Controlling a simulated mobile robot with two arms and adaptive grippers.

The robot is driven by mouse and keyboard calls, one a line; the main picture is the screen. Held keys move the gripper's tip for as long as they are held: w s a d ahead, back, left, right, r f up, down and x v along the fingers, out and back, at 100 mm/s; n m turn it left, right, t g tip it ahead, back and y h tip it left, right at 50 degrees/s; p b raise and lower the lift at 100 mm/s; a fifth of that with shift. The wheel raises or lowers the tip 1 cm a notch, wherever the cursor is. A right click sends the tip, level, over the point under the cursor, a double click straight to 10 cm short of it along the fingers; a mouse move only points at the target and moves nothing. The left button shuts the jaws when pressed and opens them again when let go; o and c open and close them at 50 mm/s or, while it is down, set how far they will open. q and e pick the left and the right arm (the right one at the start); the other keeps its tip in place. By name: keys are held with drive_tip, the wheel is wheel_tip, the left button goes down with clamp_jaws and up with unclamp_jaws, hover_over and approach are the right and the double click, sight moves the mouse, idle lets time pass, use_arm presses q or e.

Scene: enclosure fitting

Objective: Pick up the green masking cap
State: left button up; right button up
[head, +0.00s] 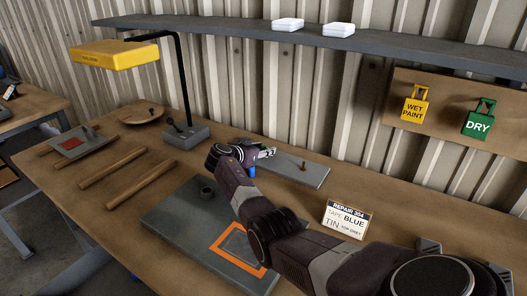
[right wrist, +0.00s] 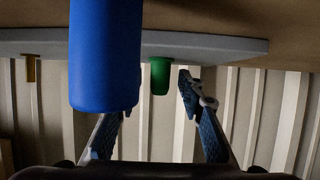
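The green masking cap (right wrist: 159,76) shows in the right wrist view, at the edge of a grey board (right wrist: 200,47). My right gripper (right wrist: 153,100) is open, with a finger to each side of the cap's line. The cap appears at or just beyond the fingertips; I cannot tell whether they touch it. A large blue cap (right wrist: 105,55) is much nearer the camera and partly covers the left finger. In the head view my right gripper (head: 266,152) is over the left part of the grey board (head: 312,178), and the green cap is mostly hidden there. My left gripper is not in view.
A brown-gold cap (head: 303,166) stands on the board to the right; it also shows in the right wrist view (right wrist: 31,68). A lamp (head: 187,135) stands behind left. A repair card (head: 346,218) and a grey mat (head: 178,222) are nearer. The bench at right is clear.

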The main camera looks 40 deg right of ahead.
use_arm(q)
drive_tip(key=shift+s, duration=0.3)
use_arm(e)
drive_tip(key=c, duration=0.8)
